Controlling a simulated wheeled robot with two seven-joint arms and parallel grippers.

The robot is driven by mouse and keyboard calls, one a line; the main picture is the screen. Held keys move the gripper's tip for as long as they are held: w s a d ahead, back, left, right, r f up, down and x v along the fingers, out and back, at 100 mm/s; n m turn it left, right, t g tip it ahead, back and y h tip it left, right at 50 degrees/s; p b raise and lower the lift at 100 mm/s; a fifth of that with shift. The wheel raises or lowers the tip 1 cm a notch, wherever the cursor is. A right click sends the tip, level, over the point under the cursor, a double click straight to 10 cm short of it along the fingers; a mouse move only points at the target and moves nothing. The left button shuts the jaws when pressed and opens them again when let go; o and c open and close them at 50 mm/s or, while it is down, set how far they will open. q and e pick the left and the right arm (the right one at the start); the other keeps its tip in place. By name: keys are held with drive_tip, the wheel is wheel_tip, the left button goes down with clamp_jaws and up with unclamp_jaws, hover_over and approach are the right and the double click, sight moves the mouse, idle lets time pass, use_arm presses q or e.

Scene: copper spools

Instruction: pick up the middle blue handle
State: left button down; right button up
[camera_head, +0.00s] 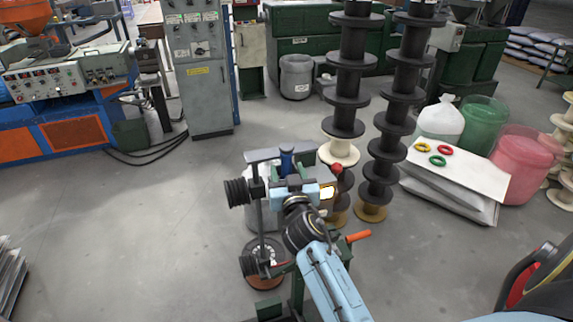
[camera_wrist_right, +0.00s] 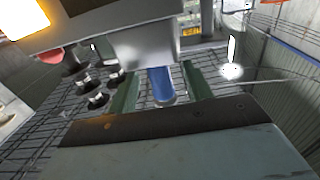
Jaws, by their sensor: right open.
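The blue handle (camera_head: 286,158) stands upright on the green-framed machine at the middle of the head view. In the right wrist view the blue handle (camera_wrist_right: 160,84) is near the centre, between two green bars, with a grey block above it. My right gripper (camera_head: 287,178) is open, close to the handle and on its near side. My pale blue wrist covers most of the fingers, so I cannot tell whether they touch the handle. My left gripper is out of view.
A red knob (camera_head: 337,168) and an orange handle (camera_head: 358,236) stick out on the machine's right. Tall stacks of dark spools (camera_head: 346,95) stand behind it. A white board (camera_head: 455,168) with coloured rings lies at the right.

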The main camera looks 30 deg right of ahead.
sight(287, 167)
drive_tip(key=x, duration=0.3)
drive_tip(key=shift+w+d, duration=0.15)
drive_tip(key=shift+d, duration=0.1)
drive_tip(key=shift+r, duration=0.1)
clamp_jaws()
